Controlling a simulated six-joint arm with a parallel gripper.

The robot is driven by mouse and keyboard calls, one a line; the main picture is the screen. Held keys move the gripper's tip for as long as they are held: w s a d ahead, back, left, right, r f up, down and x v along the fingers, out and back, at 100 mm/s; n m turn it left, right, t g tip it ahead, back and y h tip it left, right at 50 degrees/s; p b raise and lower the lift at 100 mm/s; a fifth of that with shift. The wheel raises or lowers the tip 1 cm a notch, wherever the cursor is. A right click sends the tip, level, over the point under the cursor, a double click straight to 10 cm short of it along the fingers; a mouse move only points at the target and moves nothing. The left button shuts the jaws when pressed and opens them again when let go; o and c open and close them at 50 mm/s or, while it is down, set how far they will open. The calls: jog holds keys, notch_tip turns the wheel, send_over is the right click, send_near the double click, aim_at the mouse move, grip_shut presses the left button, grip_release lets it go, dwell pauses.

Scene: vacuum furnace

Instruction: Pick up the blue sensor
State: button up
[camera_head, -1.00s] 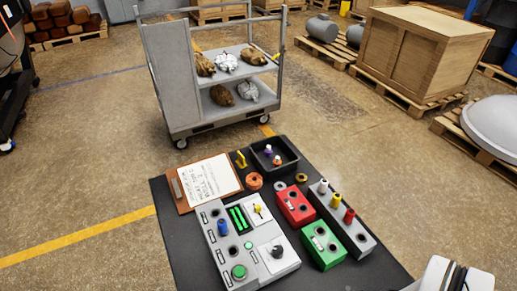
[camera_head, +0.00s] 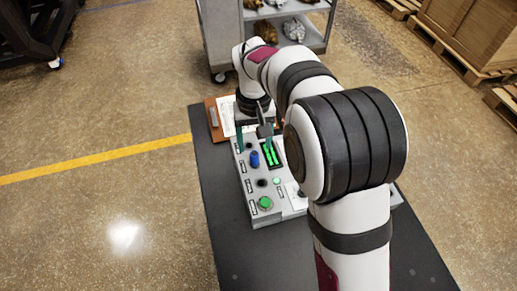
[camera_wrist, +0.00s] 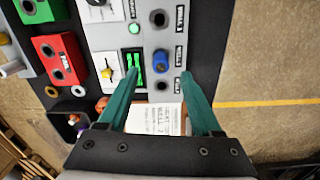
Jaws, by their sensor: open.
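The blue sensor (camera_head: 254,159) stands upright in the left column of sockets on the grey control panel (camera_head: 243,208). In the wrist view the blue sensor (camera_wrist: 161,61) sits beyond my fingertips, between their lines and a little right of the green bar display. My gripper (camera_head: 255,140) is over the far end of the panel, on the far side of the sensor. In the wrist view my gripper (camera_wrist: 163,78) shows two teal fingers spread wide with nothing between them. The sensor appears free of both fingers.
Green light bars (camera_wrist: 133,66) lie beside the sensor, and empty dark sockets (camera_wrist: 161,85) line its column. The red box (camera_wrist: 58,58) and green box (camera_wrist: 36,8) stand left in the wrist view. A clipboard (camera_head: 216,116) lies at the panel's far end.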

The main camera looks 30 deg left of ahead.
aim_at(255, 153)
notch_tip(255, 153, down, 6)
jog(key=shift+f, duration=0.1)
grip_shut()
dwell(0.4)
